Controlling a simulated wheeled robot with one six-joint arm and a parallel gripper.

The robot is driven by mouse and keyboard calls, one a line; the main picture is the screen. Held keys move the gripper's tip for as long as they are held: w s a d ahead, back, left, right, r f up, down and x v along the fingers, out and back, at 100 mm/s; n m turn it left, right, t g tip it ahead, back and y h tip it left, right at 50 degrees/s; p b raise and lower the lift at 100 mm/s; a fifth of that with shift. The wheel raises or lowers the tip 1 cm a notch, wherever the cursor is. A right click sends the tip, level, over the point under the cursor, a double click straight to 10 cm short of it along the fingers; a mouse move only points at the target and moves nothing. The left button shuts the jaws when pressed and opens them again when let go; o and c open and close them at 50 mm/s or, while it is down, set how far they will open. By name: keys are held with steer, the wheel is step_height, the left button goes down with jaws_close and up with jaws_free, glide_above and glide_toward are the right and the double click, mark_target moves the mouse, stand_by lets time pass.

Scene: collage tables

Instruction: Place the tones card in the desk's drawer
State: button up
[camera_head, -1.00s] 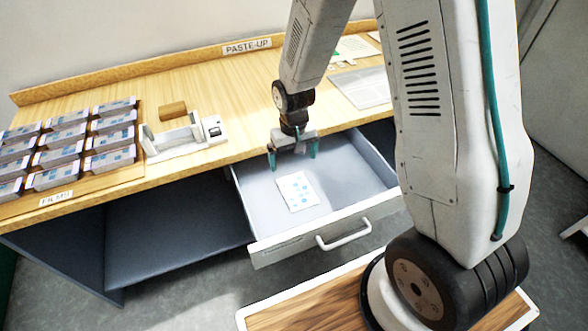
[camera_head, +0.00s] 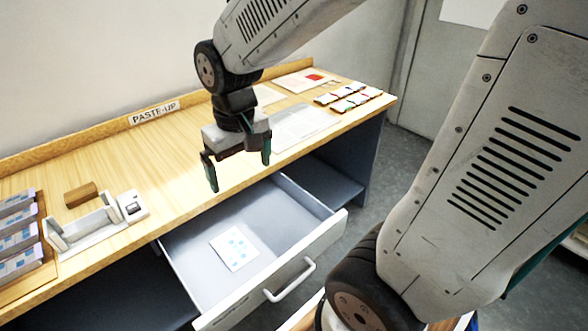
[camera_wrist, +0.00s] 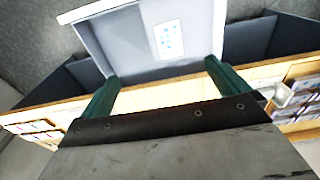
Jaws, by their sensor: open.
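A white card with blue marks, which looks like the tones card (camera_head: 234,247), lies flat inside the open drawer (camera_head: 196,285) of the desk (camera_head: 178,184). The card also shows in the wrist view (camera_wrist: 169,40), inside the drawer (camera_wrist: 112,32). My gripper (camera_head: 239,176) is open and empty, raised above the desk top behind the drawer and apart from the card. Its two green fingers show in the wrist view (camera_wrist: 160,86) with nothing between them.
A white device (camera_head: 98,222) and a small wooden block (camera_head: 80,194) stand on the desk's left part, beside stacked film packs (camera_head: 18,238). A pale sheet (camera_head: 300,127) and several small coloured items (camera_head: 350,97) lie to the right. A PASTE-UP label (camera_head: 154,113) marks the back edge.

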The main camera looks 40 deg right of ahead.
steer(key=s+r, duration=0.3)
steer(key=s, duration=0.4)
steer(key=s+d+r, duration=0.1)
steer(key=s+r, duration=0.3)
steer(key=s, duration=0.3)
steer(key=shift+s+d+t, duration=0.15)
steer(key=shift+s+t, duration=0.1)
steer(key=shift+t, duration=0.05)
